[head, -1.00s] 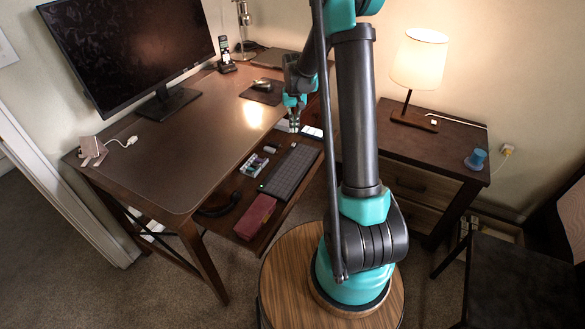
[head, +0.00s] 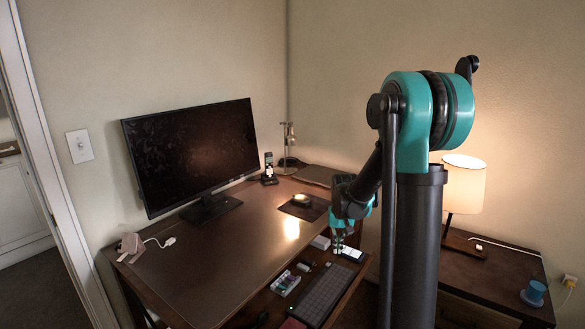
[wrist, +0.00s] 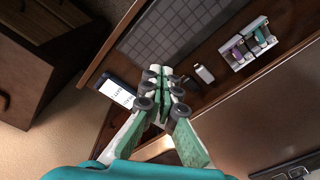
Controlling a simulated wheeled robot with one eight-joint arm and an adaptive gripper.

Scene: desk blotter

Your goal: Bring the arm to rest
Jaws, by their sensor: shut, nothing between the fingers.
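My gripper (head: 338,248) hangs fingers-down over the back right end of the pulled-out keyboard tray, close to a phone (head: 352,253). In the wrist view my gripper (wrist: 168,80) has its fingers together with nothing between them. The phone also shows there, left of the fingers (wrist: 117,91). My arm is bent, with its elbow raised high at the right of the head view. The brown desk blotter (head: 225,262) lies flat on the desk left of the tray. I cannot tell the exact height of the fingers above the tray.
The keyboard (head: 326,294) and a box of small items (head: 286,283) lie on the tray. A monitor (head: 195,150) stands on the desk; a mouse (head: 302,200) rests on a dark pad. A lamp (head: 463,185) and blue object (head: 534,293) stand on the right side table.

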